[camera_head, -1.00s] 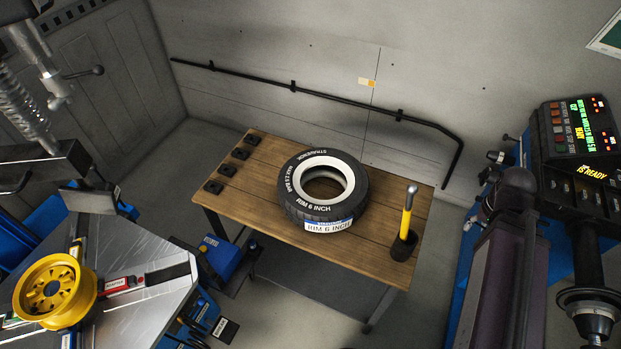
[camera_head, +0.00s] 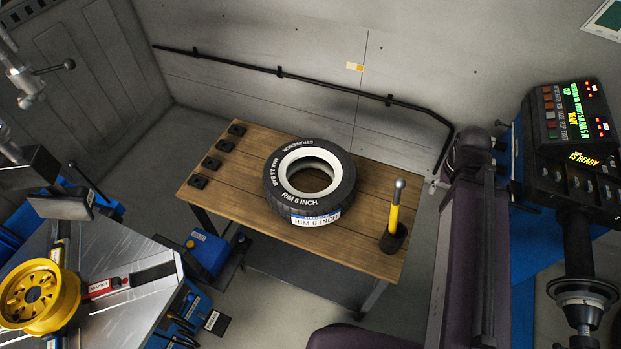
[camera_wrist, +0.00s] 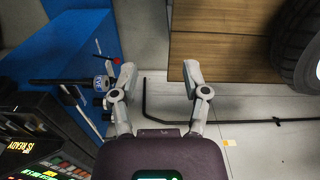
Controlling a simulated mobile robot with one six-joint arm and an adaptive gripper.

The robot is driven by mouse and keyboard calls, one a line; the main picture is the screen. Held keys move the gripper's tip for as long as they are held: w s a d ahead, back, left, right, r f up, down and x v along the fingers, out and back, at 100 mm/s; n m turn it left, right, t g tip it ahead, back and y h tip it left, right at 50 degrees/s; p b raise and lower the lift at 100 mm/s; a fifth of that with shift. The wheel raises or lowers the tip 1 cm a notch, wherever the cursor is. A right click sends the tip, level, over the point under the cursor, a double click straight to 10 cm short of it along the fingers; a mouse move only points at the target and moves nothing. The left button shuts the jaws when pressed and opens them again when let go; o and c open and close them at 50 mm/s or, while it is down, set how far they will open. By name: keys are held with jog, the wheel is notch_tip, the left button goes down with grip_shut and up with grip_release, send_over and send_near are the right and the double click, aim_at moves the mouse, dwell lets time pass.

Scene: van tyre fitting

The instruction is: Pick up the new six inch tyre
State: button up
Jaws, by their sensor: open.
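The new six inch tyre (camera_head: 278,200) lies flat on the wooden table in the head view. It is black with a white inner ring, "RIM 6 INCH" lettering and a white and blue label on its near side. Part of it shows at the upper right edge of the wrist view (camera_wrist: 297,45). My gripper (camera_wrist: 158,70) is open and empty in the wrist view, apart from the tyre and to its left in the picture. The fingertips are not clearly visible in the head view.
The wooden table (camera_head: 345,245) also holds a yellow-handled tool (camera_head: 393,214) in a black holder and several black pads at its left end. A yellow rim (camera_head: 38,297) sits on the machine at left. A balancer with a display (camera_head: 575,125) stands at right. A black pipe runs along the wall.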

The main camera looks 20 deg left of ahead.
jog(key=o, duration=0.3)
jog(key=shift+w, duration=0.1)
jog(key=shift+o, duration=0.5)
jog(key=shift+w+a, duration=0.1)
jog(key=shift+a, duration=0.15)
jog(key=r+p, duration=0.1)
send_over(273, 162)
jog(key=shift+r+n, duration=0.1)
jog(key=shift+n, duration=0.2)
notch_tip(273, 162, down, 9)
jog(key=b, duration=0.8)
jog(key=shift+r, duration=0.2)
